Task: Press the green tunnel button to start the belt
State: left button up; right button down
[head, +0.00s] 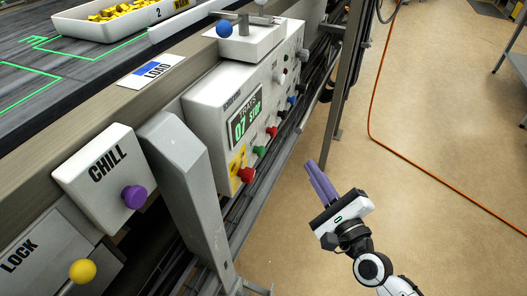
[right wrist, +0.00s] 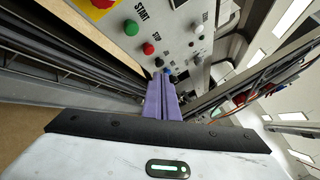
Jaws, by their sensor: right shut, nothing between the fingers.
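The green button (head: 260,151) sits on the sloped face of the white control box (head: 205,105), between a big red button on a yellow plate and a smaller red button. In the right wrist view the green button (right wrist: 131,28) is beside the word START. My right gripper (head: 311,165) has purple fingers shut together and empty. It is to the right of the box, apart from the green button. In the right wrist view its fingertips (right wrist: 161,76) point toward the panel, below and right of the green button. My left gripper is not in view.
The big red button (head: 247,175) and the smaller red button (head: 271,132) flank the green one. A grey post (head: 190,190), the CHILL box (head: 100,170) and a metal upright (head: 343,90) stand nearby. Open floor lies right.

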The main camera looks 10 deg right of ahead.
aim_at(261, 152)
jog(key=shift+w+a, duration=0.1)
jog(key=w+a+p, duration=0.1)
jog(key=w+a, duration=0.3)
jog(key=a, duration=0.3)
jog(key=shift+w, duration=0.4)
jog(key=shift+w+a, duration=0.1)
jog(key=shift+a, duration=0.05)
dwell(1.6)
jog(key=shift+w+a, duration=0.15)
jog(key=shift+a, duration=0.1)
